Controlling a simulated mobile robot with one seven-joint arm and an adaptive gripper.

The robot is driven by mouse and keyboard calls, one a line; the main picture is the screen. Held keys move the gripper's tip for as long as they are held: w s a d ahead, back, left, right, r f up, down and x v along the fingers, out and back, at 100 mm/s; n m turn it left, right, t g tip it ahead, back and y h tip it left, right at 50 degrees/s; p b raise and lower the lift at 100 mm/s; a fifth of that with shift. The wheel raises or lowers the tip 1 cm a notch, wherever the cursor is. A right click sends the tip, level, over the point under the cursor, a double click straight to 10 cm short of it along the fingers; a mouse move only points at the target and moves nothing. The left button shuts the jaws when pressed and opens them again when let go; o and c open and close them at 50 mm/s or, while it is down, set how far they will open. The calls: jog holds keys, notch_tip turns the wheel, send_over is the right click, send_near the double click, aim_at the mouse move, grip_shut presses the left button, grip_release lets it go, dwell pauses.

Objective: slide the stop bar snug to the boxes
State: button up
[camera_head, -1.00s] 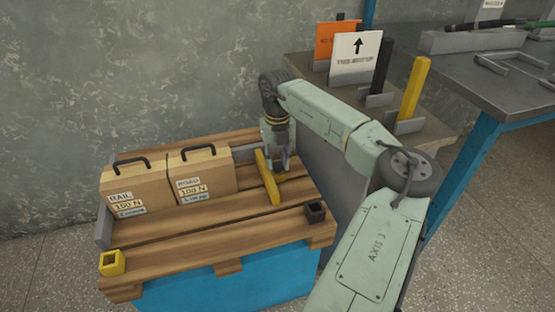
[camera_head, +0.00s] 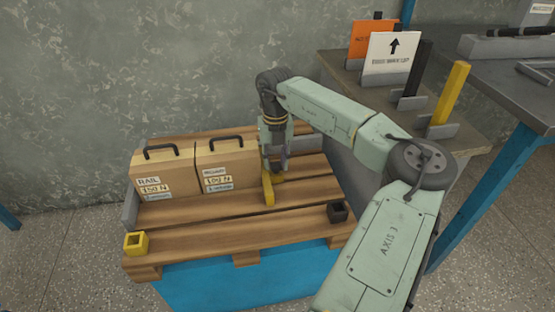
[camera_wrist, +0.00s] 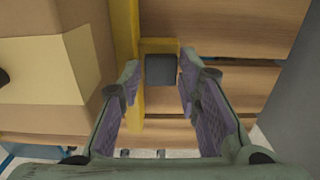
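The yellow stop bar (camera_head: 268,190) lies across the pallet, just right of the two cardboard boxes, the RAIL box (camera_head: 163,176) and the second box (camera_head: 225,170). In the wrist view the bar (camera_wrist: 127,35) runs close beside a box's side (camera_wrist: 55,60); I cannot tell whether they touch. A dark square knob (camera_wrist: 161,70) stands on the bar's yellow side piece. My gripper (camera_head: 276,168) points down over the bar. In the wrist view its fingers (camera_wrist: 160,80) stand either side of the knob, with narrow gaps showing, so it is open around it.
The wooden pallet (camera_head: 210,240) has a grey end plate (camera_head: 129,210) at the left, a yellow socket (camera_head: 136,243) and a black socket (camera_head: 337,211) along its front. A bench (camera_head: 350,75) with signs and upright bars stands behind right. Pallet boards right of the bar are clear.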

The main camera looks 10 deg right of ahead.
jog(key=o, duration=0.3)
jog(key=shift+d, duration=0.15)
